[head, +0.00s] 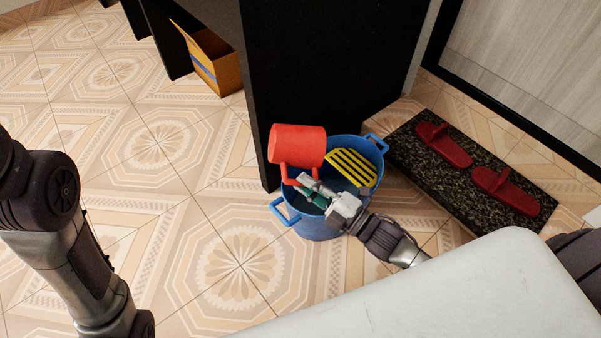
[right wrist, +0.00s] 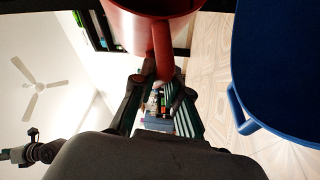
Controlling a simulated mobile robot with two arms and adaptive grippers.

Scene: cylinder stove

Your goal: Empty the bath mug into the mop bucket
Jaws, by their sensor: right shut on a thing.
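The red bath mug (head: 297,145) is in the head view, lying over on its side above the left part of the blue mop bucket (head: 314,226). Its opening cannot be made out there. My right gripper (head: 308,188) is shut on the mug's handle and holds it over the bucket. In the right wrist view the mug handle (right wrist: 163,50) runs down between my right fingers (right wrist: 163,85), and the bucket (right wrist: 280,75) is at the right. The bucket's inside is partly hidden by the mug and gripper. My left gripper is out of view.
A yellow slotted grate (head: 352,167) covers part of the bucket top. A black panel (head: 325,65) stands close behind. Red slippers (head: 443,145) lie on a dark speckled mat (head: 415,152) at the right. A cardboard box (head: 215,62) is at the back. The tiled floor at left is clear.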

